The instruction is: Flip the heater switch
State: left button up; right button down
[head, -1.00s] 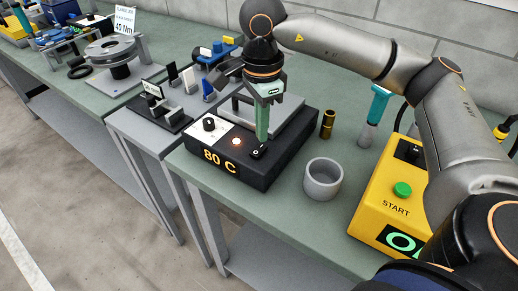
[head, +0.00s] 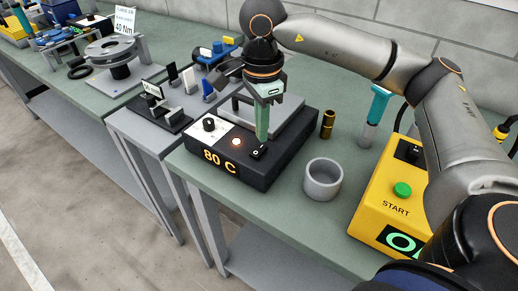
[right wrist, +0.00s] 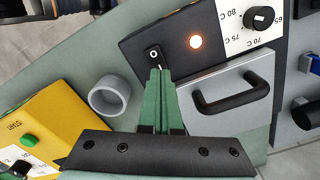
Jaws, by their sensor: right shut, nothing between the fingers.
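The heater (head: 232,172) is a black box with "80 C" in yellow on its front. On its top are a black dial (head: 210,125), a glowing orange lamp (head: 236,142) and the small black heater switch (head: 257,152). My right gripper (head: 262,138) points down with its green fingers shut and empty, its tips right at the switch. In the right wrist view the fingertips (right wrist: 157,72) are at the edge of the switch (right wrist: 154,54); whether they touch it I cannot tell. The lit lamp (right wrist: 196,42) also shows there. My left gripper is not in view.
A grey ring (head: 323,180) stands right of the heater, with a brass cylinder (head: 328,124) behind it. A yellow box with a green START button (head: 402,189) is further right. A grey plate with a handle (right wrist: 225,105) lies beside the gripper.

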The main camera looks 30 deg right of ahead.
aim_at(261, 147)
jog(key=shift+f+b, duration=1.05)
jog(key=shift+f, duration=0.2)
dwell(0.8)
jog(key=shift+r+p, duration=2.5)
jog(key=shift+r, duration=1.05)
